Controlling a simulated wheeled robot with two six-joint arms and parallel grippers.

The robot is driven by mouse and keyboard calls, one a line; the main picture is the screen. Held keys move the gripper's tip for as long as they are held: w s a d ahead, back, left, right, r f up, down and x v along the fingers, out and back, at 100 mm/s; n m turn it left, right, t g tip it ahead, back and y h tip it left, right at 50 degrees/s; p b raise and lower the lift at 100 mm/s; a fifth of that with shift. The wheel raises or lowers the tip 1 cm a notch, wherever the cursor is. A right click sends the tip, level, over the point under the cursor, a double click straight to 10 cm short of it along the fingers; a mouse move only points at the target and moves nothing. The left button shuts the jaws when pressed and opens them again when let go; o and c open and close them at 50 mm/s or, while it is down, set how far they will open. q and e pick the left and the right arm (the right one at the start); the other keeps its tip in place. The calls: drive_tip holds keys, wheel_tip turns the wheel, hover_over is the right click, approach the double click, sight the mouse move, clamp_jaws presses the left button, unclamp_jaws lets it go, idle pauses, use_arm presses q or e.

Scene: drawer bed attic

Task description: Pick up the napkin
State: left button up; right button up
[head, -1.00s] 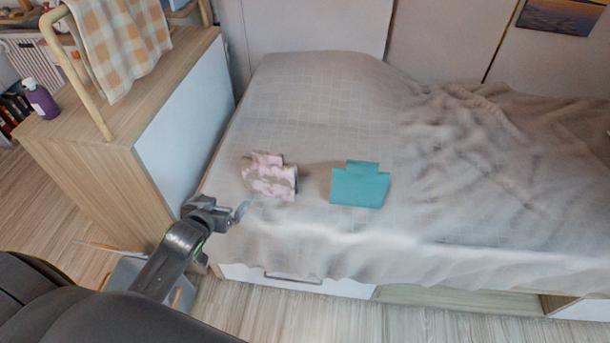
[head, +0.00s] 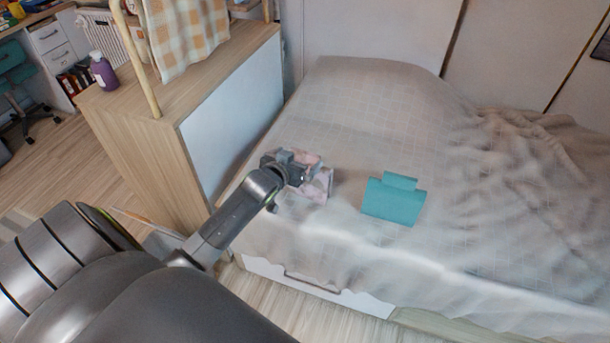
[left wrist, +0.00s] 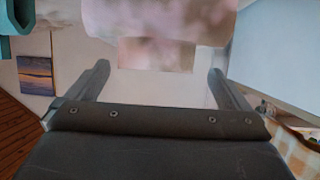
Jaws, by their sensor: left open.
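A pink and grey patterned folded cloth (head: 318,185), which may be the napkin, lies on the bed. A plain teal folded cloth (head: 394,200) lies to its right; I cannot tell for sure which one is the napkin. My left gripper (head: 298,170) is at the pink cloth and hides its left part in the head view. In the left wrist view the two fingers (left wrist: 156,72) are spread apart, with the pink cloth (left wrist: 155,22) ahead of and between them. I cannot tell whether they touch it. The teal cloth (left wrist: 16,14) shows at the upper left corner there. My right gripper is not in view.
The bed (head: 480,190) has a beige cover, bunched at the right. A wooden cabinet (head: 150,150) stands to the left of the bed, with a purple bottle (head: 103,72) and a checked cloth (head: 185,35) hung on a rail. The drawer front (head: 320,290) is below the bed's near edge.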

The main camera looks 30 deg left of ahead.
sight(303, 157)
use_arm(q)
drive_tip(key=shift+d+x, duration=0.1)
drive_tip(key=shift+x, duration=1.5)
drive_tip(key=shift+d+x, duration=0.15)
drive_tip(key=shift+x, duration=1.45)
drive_tip(key=shift+c, duration=0.3)
drive_tip(key=c, duration=1.1)
